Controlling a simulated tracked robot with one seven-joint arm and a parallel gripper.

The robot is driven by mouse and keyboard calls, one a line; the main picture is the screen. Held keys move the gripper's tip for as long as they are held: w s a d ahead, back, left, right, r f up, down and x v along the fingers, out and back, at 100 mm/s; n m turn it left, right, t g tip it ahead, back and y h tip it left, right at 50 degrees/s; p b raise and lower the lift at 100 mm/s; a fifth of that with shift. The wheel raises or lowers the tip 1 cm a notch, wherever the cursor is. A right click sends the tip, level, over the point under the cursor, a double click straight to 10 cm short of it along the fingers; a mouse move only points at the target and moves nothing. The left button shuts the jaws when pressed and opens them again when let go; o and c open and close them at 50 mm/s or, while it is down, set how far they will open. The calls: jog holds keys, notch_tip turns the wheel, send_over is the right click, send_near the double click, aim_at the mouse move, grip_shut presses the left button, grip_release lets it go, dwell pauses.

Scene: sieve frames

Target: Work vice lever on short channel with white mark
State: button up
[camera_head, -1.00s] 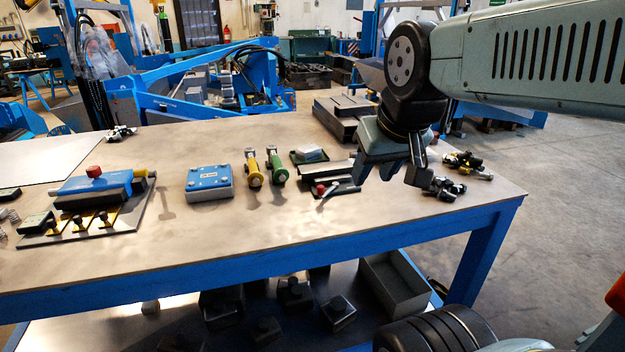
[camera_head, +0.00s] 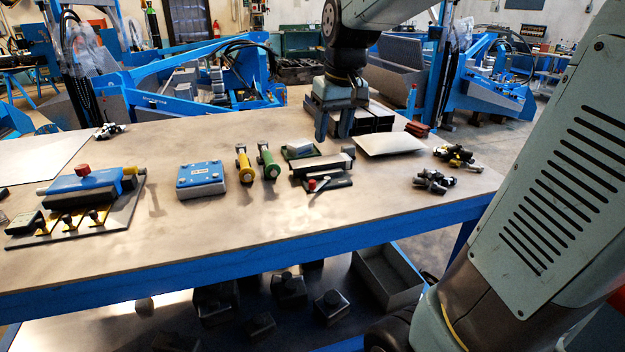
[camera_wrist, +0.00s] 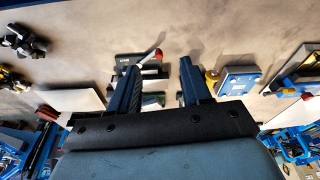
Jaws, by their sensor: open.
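The vice (camera_head: 334,165) is a dark, low fixture with a grey bar, right of the table's middle. Its lever (camera_head: 320,187) is a pale rod at the near side, angled across the table, with a red knob close by. The lever also shows in the wrist view (camera_wrist: 147,58), beyond the fingertips. My gripper (camera_head: 334,134) is open and empty, pointing down behind the vice in the head view. Its two fingers also show in the wrist view (camera_wrist: 160,70); the left one covers part of the vice. I cannot make out a white mark on a channel.
A green tool (camera_head: 268,163), a yellow tool (camera_head: 244,166) and a blue box (camera_head: 201,178) stand to the left. A blue-topped fixture (camera_head: 80,188) is at far left. A pale plate (camera_head: 392,144) and black clamps (camera_head: 432,182) lie right. The front of the table is clear.

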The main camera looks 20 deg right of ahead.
jog(key=n+g, duration=0.1)
jog(key=g, duration=0.1)
send_over(312, 181)
notch_tip(312, 181, down, 5)
jog(key=shift+h, duration=0.3)
notch_tip(312, 181, down, 15)
jog(key=shift+d+r, duration=0.1)
jog(key=shift+r, duration=0.05)
jog(key=shift+c, duration=0.4)
grip_shut()
